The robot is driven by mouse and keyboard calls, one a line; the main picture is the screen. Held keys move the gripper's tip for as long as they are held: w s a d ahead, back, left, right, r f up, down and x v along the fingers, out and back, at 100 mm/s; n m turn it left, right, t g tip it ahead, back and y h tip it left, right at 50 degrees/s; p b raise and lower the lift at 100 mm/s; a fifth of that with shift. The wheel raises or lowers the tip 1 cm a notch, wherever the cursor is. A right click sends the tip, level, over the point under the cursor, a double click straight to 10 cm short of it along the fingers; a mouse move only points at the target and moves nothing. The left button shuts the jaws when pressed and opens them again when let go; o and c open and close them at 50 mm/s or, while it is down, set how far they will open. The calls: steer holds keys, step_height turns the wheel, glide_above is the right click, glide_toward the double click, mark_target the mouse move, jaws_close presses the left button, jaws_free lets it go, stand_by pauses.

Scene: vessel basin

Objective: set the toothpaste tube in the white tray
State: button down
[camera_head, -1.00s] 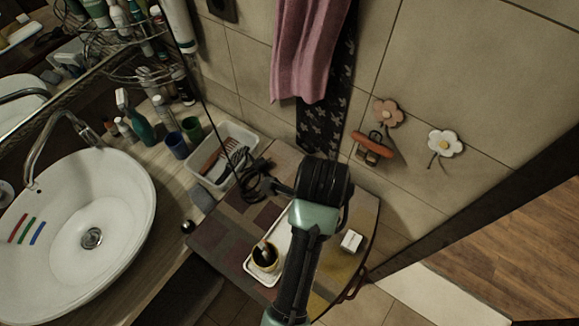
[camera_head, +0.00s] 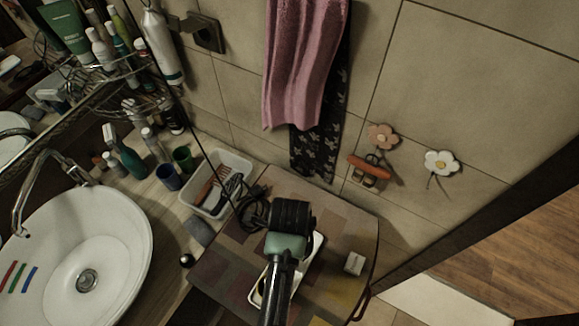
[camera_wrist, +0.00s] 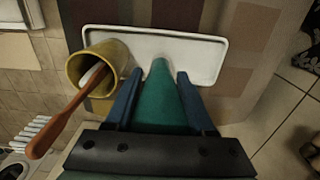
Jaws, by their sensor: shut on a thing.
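In the wrist view my gripper (camera_wrist: 160,76) is shut on a green toothpaste tube (camera_wrist: 161,108), which lies between its two blue fingers. The tube's narrow end overlaps the near edge of the white tray (camera_wrist: 205,58); I cannot tell whether it touches. In the head view the white tray (camera_head: 314,248) shows on the small cabinet, partly hidden by my arm. The tube is hidden there behind my wrist.
A yellow cup (camera_wrist: 112,57) with an orange-brown toothbrush (camera_wrist: 70,112) stands at the tray's left end in the wrist view. A small white box (camera_head: 354,264) lies right of the tray. A white bin (camera_head: 230,170) with brushes and a black cable (camera_head: 252,208) are behind.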

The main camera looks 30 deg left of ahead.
steer(key=shift+f, duration=0.9)
steer(key=shift+f, duration=0.1)
steer(key=c, duration=0.5)
jaws_free()
step_height(320, 180, up, 11)
steer(key=shift+r, duration=0.1)
steer(key=shift+r+p, duration=0.55)
steer(key=shift+w, duration=0.1)
